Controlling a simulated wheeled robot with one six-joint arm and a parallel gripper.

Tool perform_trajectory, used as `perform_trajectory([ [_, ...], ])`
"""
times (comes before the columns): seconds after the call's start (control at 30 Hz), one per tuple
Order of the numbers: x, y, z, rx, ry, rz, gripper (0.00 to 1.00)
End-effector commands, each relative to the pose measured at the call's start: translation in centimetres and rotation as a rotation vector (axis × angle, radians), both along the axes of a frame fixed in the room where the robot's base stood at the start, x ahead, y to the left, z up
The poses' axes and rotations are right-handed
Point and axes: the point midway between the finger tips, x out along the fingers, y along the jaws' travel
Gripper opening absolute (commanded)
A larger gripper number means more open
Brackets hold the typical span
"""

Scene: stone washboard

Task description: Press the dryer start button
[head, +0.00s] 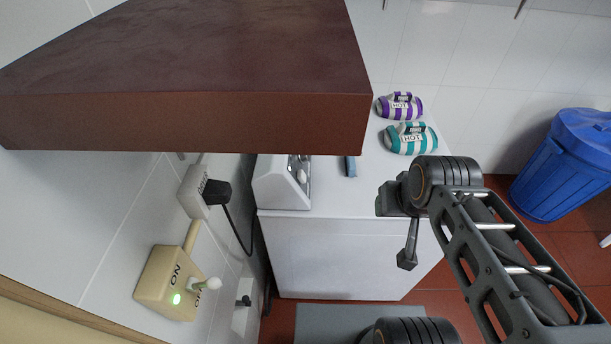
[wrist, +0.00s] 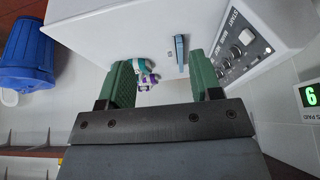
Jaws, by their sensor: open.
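The white dryer (head: 335,258) stands below the dark red-brown slab in the head view. Its sloped control panel (head: 291,184) is at its left end, partly hidden by the slab. In the wrist view the panel (wrist: 245,45) is at the upper right, with a START label (wrist: 235,17), a pale round button (wrist: 246,36) and dark knobs. I cannot tell for sure which control is the start button. My gripper (wrist: 162,65) is open and empty, its green fingers apart and left of the panel. In the head view my gripper (head: 407,257) hangs right of the dryer's panel, touching nothing visible.
The slab (head: 190,75) overhangs the left. A switch box (head: 172,284) and plug (head: 215,191) are on the wall. A blue bin (head: 563,165) stands right.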

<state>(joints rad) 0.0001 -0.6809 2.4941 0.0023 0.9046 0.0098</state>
Motion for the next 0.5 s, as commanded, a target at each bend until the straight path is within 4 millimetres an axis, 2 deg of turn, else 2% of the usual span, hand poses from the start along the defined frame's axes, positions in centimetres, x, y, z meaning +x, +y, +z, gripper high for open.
perform_trajectory([
  [0.07,0.00,0.00,0.00,0.000,0.000,0.000,0.51],
  [0.5,0.00,0.00,0.00,0.000,0.000,0.000,0.09],
])
